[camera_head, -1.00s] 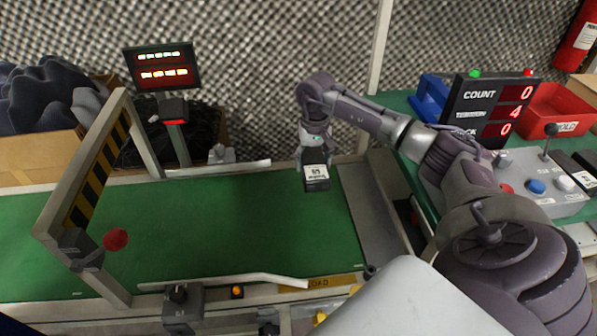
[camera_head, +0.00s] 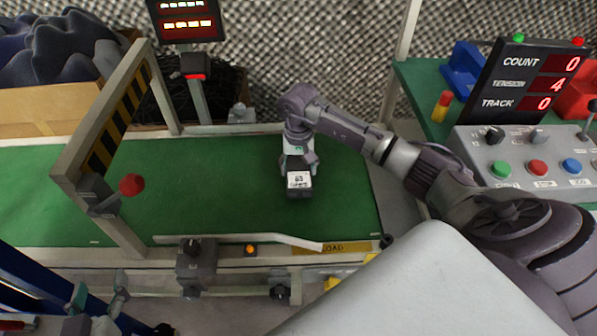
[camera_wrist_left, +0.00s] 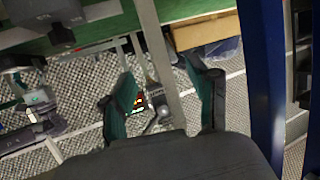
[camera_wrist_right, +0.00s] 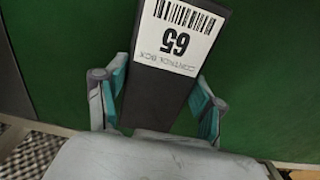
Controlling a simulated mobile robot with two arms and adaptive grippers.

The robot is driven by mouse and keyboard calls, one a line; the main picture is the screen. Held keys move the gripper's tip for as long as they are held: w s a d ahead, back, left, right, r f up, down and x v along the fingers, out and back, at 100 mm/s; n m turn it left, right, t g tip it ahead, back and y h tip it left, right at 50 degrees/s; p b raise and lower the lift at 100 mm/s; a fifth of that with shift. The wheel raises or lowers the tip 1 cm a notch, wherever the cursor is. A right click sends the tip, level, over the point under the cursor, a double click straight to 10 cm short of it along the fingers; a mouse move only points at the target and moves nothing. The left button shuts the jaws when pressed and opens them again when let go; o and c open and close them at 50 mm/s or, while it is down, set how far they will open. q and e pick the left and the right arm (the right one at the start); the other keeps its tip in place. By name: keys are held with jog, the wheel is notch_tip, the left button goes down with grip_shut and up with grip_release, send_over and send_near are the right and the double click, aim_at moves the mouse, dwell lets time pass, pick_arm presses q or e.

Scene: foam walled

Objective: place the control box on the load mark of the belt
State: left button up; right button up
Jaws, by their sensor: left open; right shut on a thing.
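The control box (camera_head: 299,184) is a small dark block with a white label reading 65. My right gripper (camera_head: 298,164) is shut on it over the green belt (camera_head: 220,190). In the right wrist view the control box (camera_wrist_right: 165,70) lies between the two teal fingers. Whether its underside touches the belt I cannot tell. A yellow LOAD label (camera_head: 346,247) is on the belt's front rail, nearer and to the right of the box. My left gripper (camera_head: 99,293) is open and empty in the lower left; its spread fingers (camera_wrist_left: 165,108) show in the left wrist view.
A striped gate (camera_head: 112,135) with a red knob (camera_head: 131,184) spans the belt on the left. A white guide rail (camera_head: 270,239) runs along the front edge. A control panel (camera_head: 520,165) and count display (camera_head: 522,85) stand right. The belt around the box is clear.

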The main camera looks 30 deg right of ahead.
jog(key=shift+f, duration=0.8)
pick_arm(q)
jog(key=shift+w+d+r+t+h, duration=0.2)
jog(key=shift+r+t, duration=0.1)
jog(key=shift+r, duration=0.2)
jog(key=shift+w+d+r+t+h, duration=0.1)
jog(key=shift+w+r+t, duration=0.15)
jog(key=shift+r, duration=0.2)
jog(key=shift+r, duration=0.15)
pick_arm(e)
jog(key=shift+f, duration=0.1)
jog(key=o, duration=1.4)
pick_arm(q)
jog(key=shift+r+t, duration=0.15)
jog(key=shift+t, duration=0.1)
